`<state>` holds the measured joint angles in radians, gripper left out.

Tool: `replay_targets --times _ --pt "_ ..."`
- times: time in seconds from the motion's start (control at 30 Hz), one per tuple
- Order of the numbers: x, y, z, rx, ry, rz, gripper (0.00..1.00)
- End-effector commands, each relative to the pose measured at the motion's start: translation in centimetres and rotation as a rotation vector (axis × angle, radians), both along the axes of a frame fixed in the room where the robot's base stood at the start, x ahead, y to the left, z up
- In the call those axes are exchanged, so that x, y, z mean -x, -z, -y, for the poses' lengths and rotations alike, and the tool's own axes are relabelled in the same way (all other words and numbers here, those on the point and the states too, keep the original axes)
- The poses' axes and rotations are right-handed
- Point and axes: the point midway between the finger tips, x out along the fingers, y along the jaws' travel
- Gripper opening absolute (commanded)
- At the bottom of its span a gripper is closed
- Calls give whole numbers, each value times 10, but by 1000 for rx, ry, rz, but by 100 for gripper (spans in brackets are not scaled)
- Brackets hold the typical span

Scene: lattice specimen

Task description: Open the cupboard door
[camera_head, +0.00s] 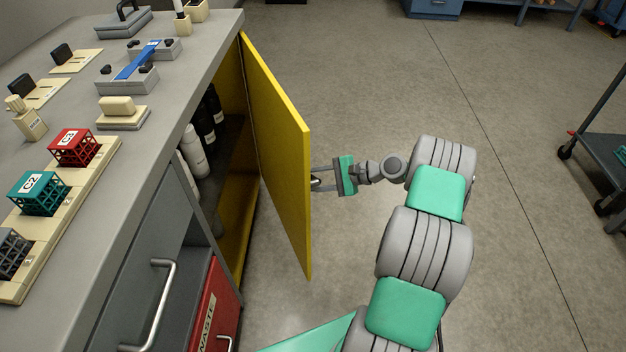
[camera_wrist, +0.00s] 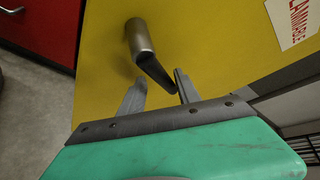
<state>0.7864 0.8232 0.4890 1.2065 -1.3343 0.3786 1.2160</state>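The yellow cupboard door (camera_head: 275,140) stands swung well out from the grey cabinet, with its free edge toward me. Its metal handle (camera_wrist: 140,40) is on the outer face; in the head view it is mostly hidden by the fingers. My gripper (camera_head: 316,180) is at the outer face of the door, by the handle. In the wrist view my gripper (camera_wrist: 159,80) has its fingers apart, with the lower end of the handle between them and gaps visible on both sides. The cupboard inside (camera_head: 233,130) shows dark and white bottles.
The grey worktop (camera_head: 165,120) carries red and teal lattice cubes (camera_head: 72,147) and fixtures. A drawer handle (camera_head: 160,305) and a red waste front (camera_head: 215,305) are below. A dark cart (camera_head: 605,150) stands far right. The floor beyond the door is clear.

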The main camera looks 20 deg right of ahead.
Motion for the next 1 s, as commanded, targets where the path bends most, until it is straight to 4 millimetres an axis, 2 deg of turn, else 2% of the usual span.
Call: replay_targets --times 0.23,0.6,1.0 --pt "3 -2 5 0 1 -3 38" --pt "38 -29 55 -2 1 -2 38" --pt "42 -30 60 -2 0 -3 38"
